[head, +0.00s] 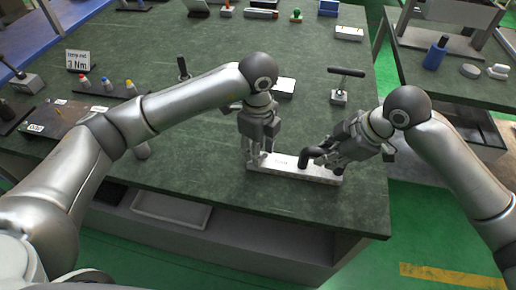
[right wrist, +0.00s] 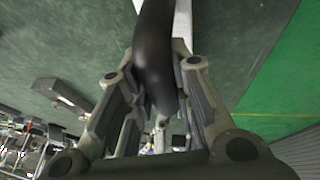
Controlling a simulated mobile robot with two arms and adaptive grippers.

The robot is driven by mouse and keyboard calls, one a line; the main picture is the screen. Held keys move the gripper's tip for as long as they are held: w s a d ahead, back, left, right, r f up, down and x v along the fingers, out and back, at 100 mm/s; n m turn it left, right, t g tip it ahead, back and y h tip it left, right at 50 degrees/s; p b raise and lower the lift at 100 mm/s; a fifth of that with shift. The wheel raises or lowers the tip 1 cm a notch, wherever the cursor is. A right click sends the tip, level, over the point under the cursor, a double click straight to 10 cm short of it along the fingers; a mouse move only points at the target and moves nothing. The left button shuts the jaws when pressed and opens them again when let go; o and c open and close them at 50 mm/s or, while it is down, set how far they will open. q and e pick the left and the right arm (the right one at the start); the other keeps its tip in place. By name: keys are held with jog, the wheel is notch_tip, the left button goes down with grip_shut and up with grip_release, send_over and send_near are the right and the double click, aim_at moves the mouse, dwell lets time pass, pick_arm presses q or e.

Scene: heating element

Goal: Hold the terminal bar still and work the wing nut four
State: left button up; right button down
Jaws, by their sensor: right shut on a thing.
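The terminal bar (head: 290,172), a pale metal bar, lies near the front edge of the green table. My left gripper (head: 257,155) points down at the bar's left end; whether its fingers grip the bar is not clear. My right gripper (head: 320,157) comes in from the right above the bar's right half. It is shut on a black curved piece (head: 306,158), which stands over the bar. In the right wrist view this black piece (right wrist: 153,55) runs between the fingers. I cannot make out a separate wing nut.
A black T-handled tool (head: 346,73) stands behind on the table. The table's right front corner is clear.

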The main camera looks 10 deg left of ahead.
pick_arm(q)
jog(key=shift+f, duration=0.3)
pick_arm(e)
jog(key=shift+s+d+f, duration=0.1)
jog(key=shift+f, duration=0.15)
